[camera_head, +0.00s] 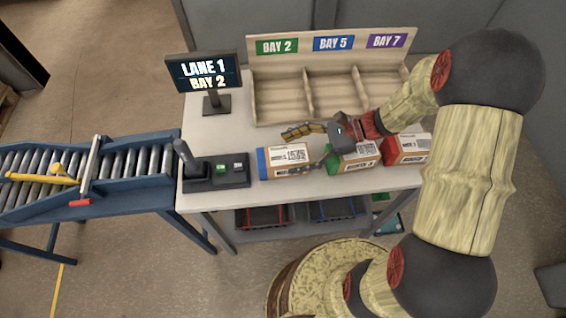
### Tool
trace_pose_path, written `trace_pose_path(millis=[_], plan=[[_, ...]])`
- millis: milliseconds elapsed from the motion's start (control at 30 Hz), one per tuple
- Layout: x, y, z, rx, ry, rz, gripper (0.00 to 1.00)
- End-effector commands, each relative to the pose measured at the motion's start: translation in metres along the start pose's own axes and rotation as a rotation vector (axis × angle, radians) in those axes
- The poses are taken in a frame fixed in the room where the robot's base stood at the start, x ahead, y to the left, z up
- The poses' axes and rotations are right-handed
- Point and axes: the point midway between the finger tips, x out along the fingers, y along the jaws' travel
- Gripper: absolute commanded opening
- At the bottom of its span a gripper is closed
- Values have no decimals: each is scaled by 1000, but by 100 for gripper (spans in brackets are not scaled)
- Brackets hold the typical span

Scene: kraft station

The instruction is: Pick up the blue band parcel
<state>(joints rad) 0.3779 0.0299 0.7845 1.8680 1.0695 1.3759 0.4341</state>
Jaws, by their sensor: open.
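The blue band parcel (264,163) is a tan box with a blue band on its left end and a white label on top. It lies on the table, left of two other parcels. My gripper (302,152) is open. It reaches in from the right, with one finger above the parcel's back edge and the other near its right front side. I cannot tell whether either finger touches the box. Nothing is seen held.
A green band parcel (352,158) and a red band parcel (407,150) lie to the right. A handheld scanner on a dark dock (233,180) stands left. Wooden bays (307,92) and a screen (203,72) stand behind. A roller conveyor (148,163) adjoins the table's left side.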

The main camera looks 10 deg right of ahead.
Motion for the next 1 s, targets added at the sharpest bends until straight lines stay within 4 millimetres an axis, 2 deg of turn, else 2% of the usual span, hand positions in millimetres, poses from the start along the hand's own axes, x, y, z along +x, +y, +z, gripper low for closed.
trace_pose_path(millis=[33, 133, 400, 1000], plan=[[8, 1, -2, 0, 0, 3, 76], [15, 1, 0, 0, 0, 1, 76], [16, 0, 0, 0, 0, 0, 76], [16, 0, 0, 0, 0, 0, 42]])
